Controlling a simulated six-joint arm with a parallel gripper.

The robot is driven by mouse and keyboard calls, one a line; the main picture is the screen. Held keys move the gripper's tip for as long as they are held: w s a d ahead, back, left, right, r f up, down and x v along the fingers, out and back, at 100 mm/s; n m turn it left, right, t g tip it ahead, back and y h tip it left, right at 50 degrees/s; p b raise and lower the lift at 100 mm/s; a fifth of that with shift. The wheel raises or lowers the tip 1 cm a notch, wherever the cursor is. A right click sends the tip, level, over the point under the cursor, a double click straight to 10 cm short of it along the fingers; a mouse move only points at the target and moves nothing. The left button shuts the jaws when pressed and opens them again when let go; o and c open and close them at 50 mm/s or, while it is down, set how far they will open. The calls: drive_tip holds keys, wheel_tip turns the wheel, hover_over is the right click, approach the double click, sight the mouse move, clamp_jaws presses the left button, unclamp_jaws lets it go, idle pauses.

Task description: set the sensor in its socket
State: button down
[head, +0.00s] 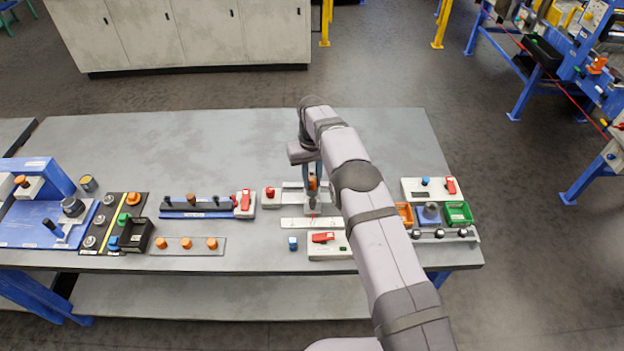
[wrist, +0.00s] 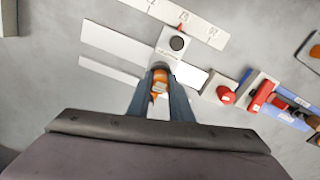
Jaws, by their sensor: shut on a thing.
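My gripper (head: 312,179) points down over the white fixture near the middle of the bench. Its fingers, also seen in the wrist view (wrist: 161,98), are shut on the orange sensor (wrist: 159,83). The sensor also shows as a small orange piece in the head view (head: 313,184). A pale block with a dark round socket (wrist: 177,43) lies just beyond the sensor in the wrist view. The sensor appears apart from that hole. The sensor's lower end is hidden, and I cannot tell its height above the fixture.
A white scale strip (head: 311,223) lies in front of the fixture. A red button box (head: 271,197) stands close on its left. The back of the bench (head: 220,140) is clear.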

drive_tip(key=shift+f, duration=0.1)
drive_tip(key=c, duration=1.5)
unclamp_jaws()
drive_tip(key=shift+a, duration=0.1)
drive_tip(key=shift+r+p, duration=2.55)
drive_tip(key=shift+r, duration=1.5)
